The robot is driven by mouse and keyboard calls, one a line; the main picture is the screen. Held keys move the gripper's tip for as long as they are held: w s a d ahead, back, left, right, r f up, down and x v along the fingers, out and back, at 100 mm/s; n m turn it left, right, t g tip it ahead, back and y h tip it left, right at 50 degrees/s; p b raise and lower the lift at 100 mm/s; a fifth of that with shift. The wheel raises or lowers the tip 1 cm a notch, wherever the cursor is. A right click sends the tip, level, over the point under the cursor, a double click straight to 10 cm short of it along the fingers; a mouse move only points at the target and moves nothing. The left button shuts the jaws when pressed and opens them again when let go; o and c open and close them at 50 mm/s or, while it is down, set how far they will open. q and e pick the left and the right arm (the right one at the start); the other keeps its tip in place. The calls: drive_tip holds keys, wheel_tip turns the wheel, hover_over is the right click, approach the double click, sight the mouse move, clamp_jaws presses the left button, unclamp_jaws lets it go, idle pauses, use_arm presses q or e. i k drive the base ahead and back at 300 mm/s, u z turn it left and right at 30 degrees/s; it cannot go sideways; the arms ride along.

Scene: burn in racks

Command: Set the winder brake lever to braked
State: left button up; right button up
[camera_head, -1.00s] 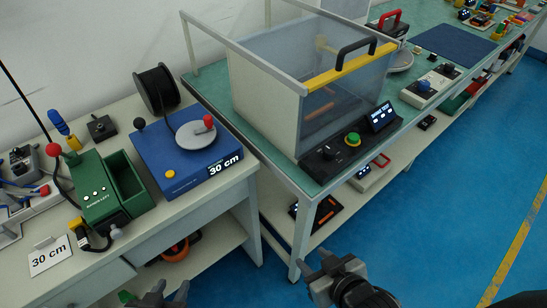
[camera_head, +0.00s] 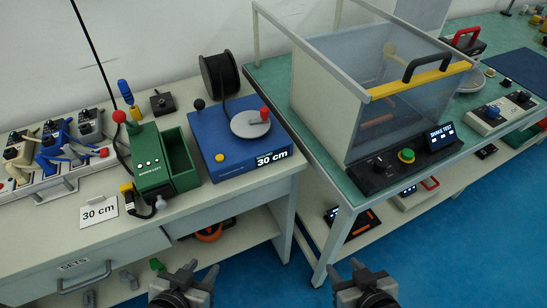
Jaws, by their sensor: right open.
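The winder is a blue box (camera_head: 215,158) on the left bench, with a black wire spool (camera_head: 219,74) behind it. A lever with a black knob (camera_head: 199,104) stands upright at its back left corner and looks like the brake lever; its setting cannot be read. On top is a grey disc (camera_head: 250,125) with a red crank knob (camera_head: 265,114). The front label reads 30 cm. My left gripper (camera_head: 201,268) is open and empty, low in front of the left bench. My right gripper (camera_head: 345,268) is open and empty, low in front of the green-topped bench. Both are apart from the winder.
A green box with an open bin (camera_head: 179,160) stands left of the winder. A 30 cm card (camera_head: 99,211) lies before it. Grey trays with tools (camera_head: 45,180) are further left. A clear-sided guarded box (camera_head: 385,100) stands on the green-topped bench at right.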

sight(199, 104)
drive_tip(key=k, duration=0.5)
drive_tip(key=z, duration=0.75)
drive_tip(key=i, duration=0.8)
drive_tip(key=u, duration=0.55)
